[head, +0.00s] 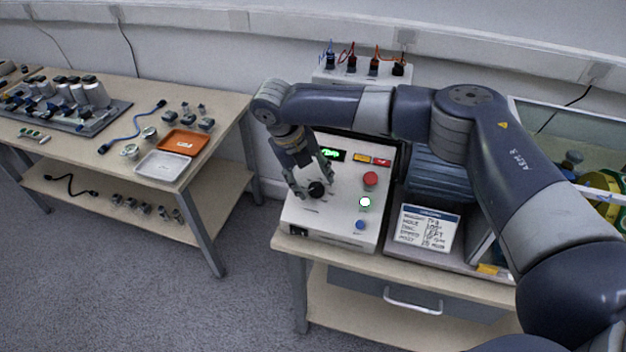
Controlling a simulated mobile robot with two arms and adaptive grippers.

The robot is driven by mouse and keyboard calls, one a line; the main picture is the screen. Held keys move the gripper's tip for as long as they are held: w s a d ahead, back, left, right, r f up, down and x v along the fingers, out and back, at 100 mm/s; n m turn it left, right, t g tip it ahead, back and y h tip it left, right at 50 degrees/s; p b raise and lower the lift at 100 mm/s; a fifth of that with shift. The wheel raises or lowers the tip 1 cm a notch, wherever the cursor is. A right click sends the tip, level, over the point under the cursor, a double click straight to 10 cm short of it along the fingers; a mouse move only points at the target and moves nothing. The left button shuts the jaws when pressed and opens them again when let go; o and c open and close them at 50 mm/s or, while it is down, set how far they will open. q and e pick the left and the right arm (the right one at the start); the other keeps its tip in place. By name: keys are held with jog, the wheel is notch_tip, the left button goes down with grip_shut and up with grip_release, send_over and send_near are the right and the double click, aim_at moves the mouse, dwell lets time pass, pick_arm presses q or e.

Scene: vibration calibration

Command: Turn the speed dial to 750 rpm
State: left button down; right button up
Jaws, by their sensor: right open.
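The control box (340,229) is white and stands on the right-hand bench, with its sloped panel facing me. The black speed dial (317,188) sits on the left part of the panel. A green-lit display (334,155) is above it; its digits are too small to read. My right gripper (314,190) is open at the dial, its fingers pointing down with one on either side of the knob. I cannot tell whether they touch it. The fingers partly hide the dial's edge and markings. My left gripper is out of view.
Another bench (225,112) with trays and parts is at left, with open floor in front.

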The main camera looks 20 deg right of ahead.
jog(key=shift+x, duration=1)
jog(key=shift+c, duration=0.3)
